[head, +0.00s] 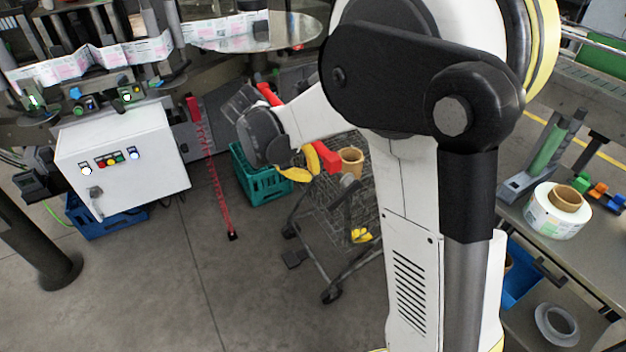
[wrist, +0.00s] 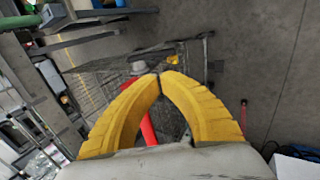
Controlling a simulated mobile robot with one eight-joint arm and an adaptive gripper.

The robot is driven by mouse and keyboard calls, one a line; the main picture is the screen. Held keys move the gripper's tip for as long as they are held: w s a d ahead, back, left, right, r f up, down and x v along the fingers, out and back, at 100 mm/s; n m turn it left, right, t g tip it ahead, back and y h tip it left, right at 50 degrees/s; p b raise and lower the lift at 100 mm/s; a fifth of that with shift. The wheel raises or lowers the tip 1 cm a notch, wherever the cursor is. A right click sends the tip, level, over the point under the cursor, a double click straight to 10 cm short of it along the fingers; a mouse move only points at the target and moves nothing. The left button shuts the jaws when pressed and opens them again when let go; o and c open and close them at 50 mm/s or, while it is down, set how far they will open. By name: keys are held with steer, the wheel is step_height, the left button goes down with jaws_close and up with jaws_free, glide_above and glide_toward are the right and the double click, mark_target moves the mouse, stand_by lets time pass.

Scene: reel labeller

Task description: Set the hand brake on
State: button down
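A red lever (head: 328,157), which looks like the hand brake, shows just beyond my gripper, near a grey cylindrical part (head: 348,181). In the wrist view the red lever (wrist: 148,130) shows through the gap between my fingers; part is hidden behind the left finger. My gripper (head: 309,176) has two curved yellow fingers. In the wrist view the gripper (wrist: 160,74) has its tips together, with nothing clearly held between them. I cannot tell whether a finger touches the lever.
A wire cart (head: 335,225) with a cardboard core (head: 351,160) stands under the gripper. A teal crate (head: 262,182) and a white control box (head: 122,160) are left. A red strap (head: 212,170) hangs to the floor. A bench (head: 590,260) is right.

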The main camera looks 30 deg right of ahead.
steer(key=shift+w, duration=0.1)
steer(key=shift+f, duration=0.1)
steer(key=b+x, duration=0.6)
steer(key=x, duration=0.8)
stand_by(0.3)
